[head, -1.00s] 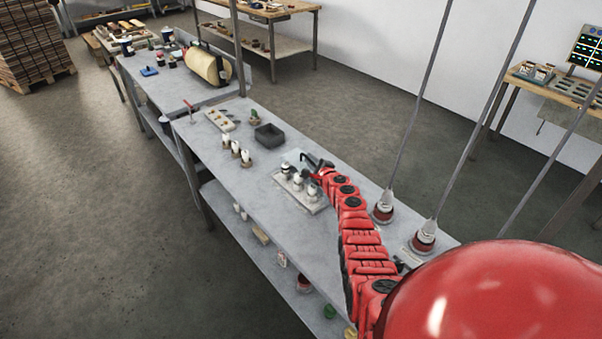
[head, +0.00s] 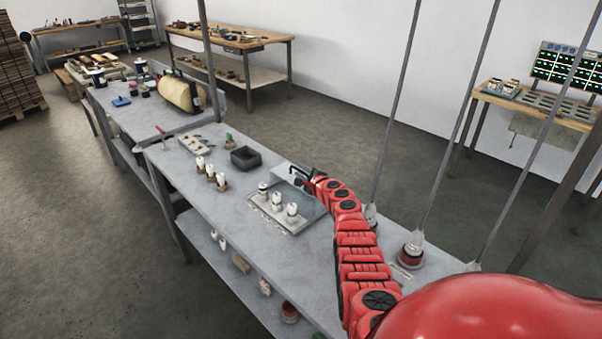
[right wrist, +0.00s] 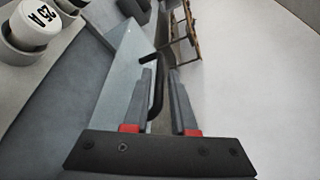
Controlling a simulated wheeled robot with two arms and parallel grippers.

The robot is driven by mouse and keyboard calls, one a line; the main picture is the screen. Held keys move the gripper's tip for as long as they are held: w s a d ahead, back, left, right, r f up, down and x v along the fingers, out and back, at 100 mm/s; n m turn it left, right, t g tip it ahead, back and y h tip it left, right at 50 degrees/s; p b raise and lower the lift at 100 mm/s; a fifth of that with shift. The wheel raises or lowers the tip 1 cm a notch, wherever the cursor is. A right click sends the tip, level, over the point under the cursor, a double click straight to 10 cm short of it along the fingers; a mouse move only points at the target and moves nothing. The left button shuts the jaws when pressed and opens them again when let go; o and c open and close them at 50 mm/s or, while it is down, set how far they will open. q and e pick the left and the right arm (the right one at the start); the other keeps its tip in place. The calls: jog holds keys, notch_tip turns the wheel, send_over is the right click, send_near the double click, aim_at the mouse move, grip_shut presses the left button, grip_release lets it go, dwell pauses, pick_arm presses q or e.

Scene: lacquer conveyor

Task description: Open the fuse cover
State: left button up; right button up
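The fuse board (head: 268,222) lies on the grey bench and carries three white fuses (head: 277,199) in a row. The clear cover (head: 308,204) shows as a see-through pane on the far right side of the fuses, leaving them uncovered; its exact tilt is hard to tell. My right gripper (head: 306,178) is at the pane's far edge. In the right wrist view, the dark cover handle (right wrist: 156,92) stands between the fingers (right wrist: 163,98), with a gap visible on one side. A fuse marked 25 A (right wrist: 33,24) shows at the upper left. My left gripper is out of view.
A dark open box (head: 245,158) and several white fuses (head: 210,172) stand on the bench left of the board. A yellow roll (head: 178,93) lies farther back.

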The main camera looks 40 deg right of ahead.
jog(key=shift+s+a+r+p, duration=0.1)
jog(key=shift+s+r+p, duration=0.2)
jog(key=shift+p, duration=0.25)
jog(key=p+v, duration=0.4)
jog(key=v, duration=0.1)
jog(key=shift+a+r+p, duration=0.1)
jog(key=shift+p, duration=0.25)
jog(key=p+v, duration=0.1)
jog(key=v, duration=1)
jog(key=shift+s, duration=0.4)
